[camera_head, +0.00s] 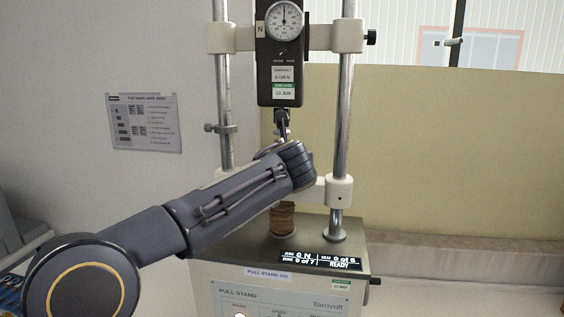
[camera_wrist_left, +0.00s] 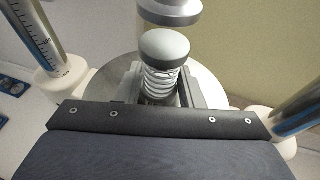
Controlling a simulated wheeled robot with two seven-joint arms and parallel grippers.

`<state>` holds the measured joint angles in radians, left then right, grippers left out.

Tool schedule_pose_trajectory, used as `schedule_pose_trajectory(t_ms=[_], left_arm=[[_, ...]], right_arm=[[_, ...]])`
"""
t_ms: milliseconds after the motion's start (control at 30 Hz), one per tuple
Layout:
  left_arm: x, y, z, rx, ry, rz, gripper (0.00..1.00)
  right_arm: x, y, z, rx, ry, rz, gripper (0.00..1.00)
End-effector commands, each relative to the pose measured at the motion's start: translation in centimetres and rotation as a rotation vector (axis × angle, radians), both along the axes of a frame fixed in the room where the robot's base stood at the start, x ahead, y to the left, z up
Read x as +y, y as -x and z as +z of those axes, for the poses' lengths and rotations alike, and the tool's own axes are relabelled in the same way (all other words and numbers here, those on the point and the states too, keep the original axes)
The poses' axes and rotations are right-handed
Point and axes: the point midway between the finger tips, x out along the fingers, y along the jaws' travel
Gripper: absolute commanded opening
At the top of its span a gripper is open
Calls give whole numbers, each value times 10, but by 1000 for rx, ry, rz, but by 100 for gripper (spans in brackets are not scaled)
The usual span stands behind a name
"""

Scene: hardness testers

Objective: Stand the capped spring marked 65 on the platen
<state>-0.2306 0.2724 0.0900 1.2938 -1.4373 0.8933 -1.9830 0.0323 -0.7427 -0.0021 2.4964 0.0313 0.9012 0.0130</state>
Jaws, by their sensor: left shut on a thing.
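A capped spring with a grey domed cap (camera_wrist_left: 164,46) and pale coils (camera_wrist_left: 160,80) stands upright between the fingers of my left gripper (camera_wrist_left: 161,92) in the left wrist view. The gripper is shut on it; no number shows on the spring. Behind and below it is a round pale grey plate, the platen (camera_wrist_left: 212,88). I cannot tell whether the spring's foot touches it, as my gripper hides it. In the head view my left arm reaches between the stand's columns and hides the spring. My right gripper is not in view.
A grey disc (camera_wrist_left: 171,12) hangs just above the cap. The dial gauge (camera_head: 281,50) is above my wrist. Chrome columns stand left (camera_head: 223,90) and right (camera_head: 345,100). A brown cylinder (camera_head: 282,219) rises from the stand's base (camera_head: 318,247); its display reads 0 N, READY.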

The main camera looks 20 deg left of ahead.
Motion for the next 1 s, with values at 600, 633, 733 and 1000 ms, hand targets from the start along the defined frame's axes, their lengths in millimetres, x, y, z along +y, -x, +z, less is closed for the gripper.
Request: schedule_pose_trajectory(t_ms=[600,633,733,1000], left_arm=[[0,1,1,0,0,0,7],[0,1,1,0,0,0,7],[0,1,0,0,0,0,7],[0,1,1,0,0,0,7]], right_arm=[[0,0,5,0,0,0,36],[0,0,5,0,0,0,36],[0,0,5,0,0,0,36],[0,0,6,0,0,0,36]])
